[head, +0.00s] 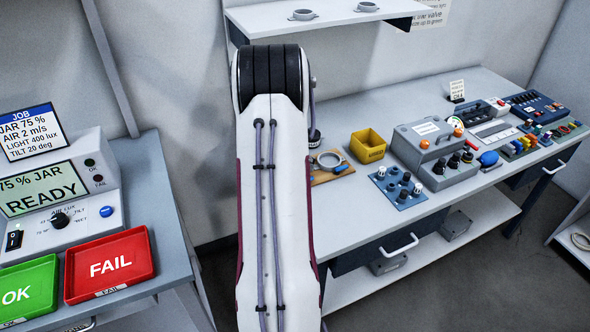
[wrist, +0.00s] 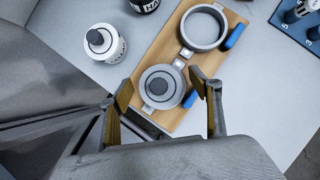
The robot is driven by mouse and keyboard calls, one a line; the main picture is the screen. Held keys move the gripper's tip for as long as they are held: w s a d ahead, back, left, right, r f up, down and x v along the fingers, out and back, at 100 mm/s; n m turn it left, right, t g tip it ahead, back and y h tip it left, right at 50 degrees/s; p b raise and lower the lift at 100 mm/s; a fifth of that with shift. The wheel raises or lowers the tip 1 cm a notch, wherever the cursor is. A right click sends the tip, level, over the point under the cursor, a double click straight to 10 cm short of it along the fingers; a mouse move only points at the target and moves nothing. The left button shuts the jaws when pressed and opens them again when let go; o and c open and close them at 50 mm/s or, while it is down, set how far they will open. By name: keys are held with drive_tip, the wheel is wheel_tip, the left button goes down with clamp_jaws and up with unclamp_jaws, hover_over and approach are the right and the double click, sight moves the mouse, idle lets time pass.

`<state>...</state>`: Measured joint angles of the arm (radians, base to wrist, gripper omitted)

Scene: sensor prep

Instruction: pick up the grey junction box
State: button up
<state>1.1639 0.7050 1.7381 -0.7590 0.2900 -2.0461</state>
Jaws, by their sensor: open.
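Two small grey boxes sit on the low shelf under the bench in the head view. One grey box (head: 455,225) is at the right, and another grey box (head: 388,263) is at the left, partly under the drawer. I cannot tell which one is the junction box. Neither shows in the wrist view. My gripper (wrist: 161,88) is open and empty in the wrist view, its fingers on either side of a grey ring clamp with a dark-centred round part in it. In the head view my arm hides most of my gripper.
The clamp is on a wooden board (wrist: 158,52) with a second, empty ring clamp (wrist: 204,27). A white jar (wrist: 104,43) stands left of it. A yellow bin (head: 368,146), a knob panel (head: 398,187) and a large grey case (head: 425,150) crowd the bench (head: 350,210) above the shelf.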

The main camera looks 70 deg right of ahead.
idle(0.3)
drive_tip(key=c, duration=1.3)
drive_tip(key=shift+r, duration=0.15)
drive_tip(key=shift+r, duration=4.9)
drive_tip(key=shift+o, duration=1.3)
